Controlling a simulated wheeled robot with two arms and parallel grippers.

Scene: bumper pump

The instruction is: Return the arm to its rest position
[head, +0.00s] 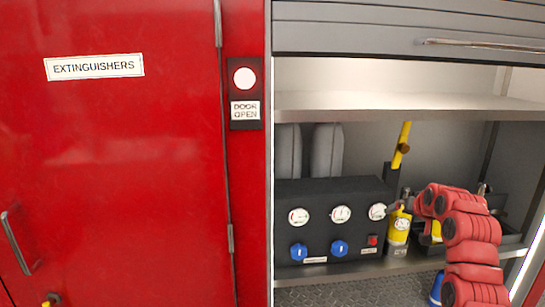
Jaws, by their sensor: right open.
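My right arm (470,235) comes up from the lower right in red segments and bends over to the left. My right gripper (397,205), small and dark, is at the end of it, in front of the right side of the black pump panel (335,188). It is open, and it overlaps the top of a yellow cylinder (398,232) in the picture; I cannot tell whether they touch. A yellow lever (402,146) stands above and behind the gripper. My left gripper is not in view.
A metal shelf (400,104) runs above the panel, under a raised grey shutter (400,38). The panel has gauges, two blue knobs (339,248) and a red button (372,240). A shut red door (110,160) labelled EXTINGUISHERS fills the left, beside a DOOR OPEN button (244,77).

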